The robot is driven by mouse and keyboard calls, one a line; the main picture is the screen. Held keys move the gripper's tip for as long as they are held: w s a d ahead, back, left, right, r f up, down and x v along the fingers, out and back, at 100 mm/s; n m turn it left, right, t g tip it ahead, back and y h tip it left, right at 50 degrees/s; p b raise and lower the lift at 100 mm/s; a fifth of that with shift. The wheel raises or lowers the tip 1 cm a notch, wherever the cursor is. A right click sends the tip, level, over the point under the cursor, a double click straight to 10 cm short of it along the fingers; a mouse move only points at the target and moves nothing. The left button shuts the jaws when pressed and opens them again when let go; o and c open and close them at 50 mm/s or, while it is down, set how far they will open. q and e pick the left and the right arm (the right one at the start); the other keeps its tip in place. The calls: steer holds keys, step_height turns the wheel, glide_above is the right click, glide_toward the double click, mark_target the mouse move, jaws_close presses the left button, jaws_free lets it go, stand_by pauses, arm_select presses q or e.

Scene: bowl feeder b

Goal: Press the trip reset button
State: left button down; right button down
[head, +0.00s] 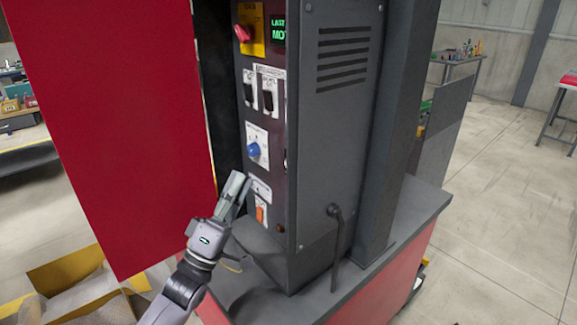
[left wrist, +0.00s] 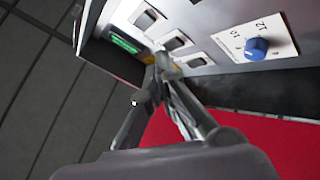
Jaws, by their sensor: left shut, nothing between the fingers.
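A narrow control panel (head: 277,160) on the dark grey cabinet carries several controls. Low on it is an orange control (head: 261,213) under a small white label; I cannot read the label, so I cannot tell whether it is the trip reset button. My left gripper (head: 240,186) is shut and empty, with its fingertips pointing up just left of the panel's lower part, near the orange control. I cannot tell whether they touch the panel. In the left wrist view the shut fingertips (left wrist: 162,66) appear in front of the panel face. My right gripper is not in view.
A blue knob (head: 254,150), black switches (head: 259,95), a red rotary switch (head: 243,33) and a green display (head: 279,29) sit higher on the panel. The open red door (head: 115,120) stands left of my gripper. A cable (head: 336,245) hangs at right.

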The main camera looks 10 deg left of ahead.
arm_select(q)
steer(key=w+d+b, duration=0.2)
steer(key=w+d, duration=0.3)
steer(key=w, duration=0.1)
stand_by(1.3)
steer(key=shift+w, duration=0.1)
steer(key=shift+w+r, duration=0.1)
stand_by(0.3)
steer(key=shift+d+r, duration=0.1)
stand_by(0.4)
